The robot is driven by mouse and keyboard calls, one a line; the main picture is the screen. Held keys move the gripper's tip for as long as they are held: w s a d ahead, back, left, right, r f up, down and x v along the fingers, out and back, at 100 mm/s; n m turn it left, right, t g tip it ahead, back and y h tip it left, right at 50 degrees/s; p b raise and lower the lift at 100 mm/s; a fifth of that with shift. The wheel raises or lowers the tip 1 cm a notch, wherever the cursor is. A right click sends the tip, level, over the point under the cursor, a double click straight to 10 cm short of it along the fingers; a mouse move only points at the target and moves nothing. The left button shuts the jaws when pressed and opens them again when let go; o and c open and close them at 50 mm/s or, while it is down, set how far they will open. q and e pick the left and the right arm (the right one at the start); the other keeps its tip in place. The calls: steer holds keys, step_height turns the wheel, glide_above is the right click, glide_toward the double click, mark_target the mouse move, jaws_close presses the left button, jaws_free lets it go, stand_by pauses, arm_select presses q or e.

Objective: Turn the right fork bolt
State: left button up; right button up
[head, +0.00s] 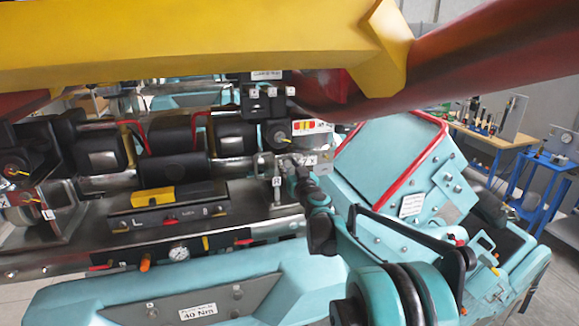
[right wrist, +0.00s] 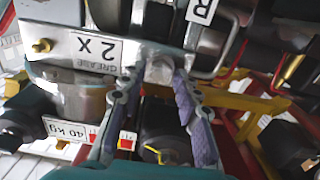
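The right fork bolt (right wrist: 160,70) is a silver hex head on a metal plate (right wrist: 75,50) marked "2 X GREASE", close to a white "R" label (right wrist: 200,10). In the right wrist view, my right gripper (right wrist: 160,78) has its two purple-padded fingertips on either side of the bolt head. The gaps are too small to tell whether the pads touch it. In the head view, my right gripper (head: 298,168) reaches up to the bracket beside the "R" label (head: 277,181), and hides the bolt there. My left gripper is not in view.
A yellow beam (head: 190,38) and a red tube (head: 460,55) cross above the work area. A black tray (head: 168,208) with a yellow block sits left of my right gripper. Teal housings (head: 390,165) stand to the right. Blue-legged tables (head: 540,195) stand behind at the right.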

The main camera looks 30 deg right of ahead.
jaws_close()
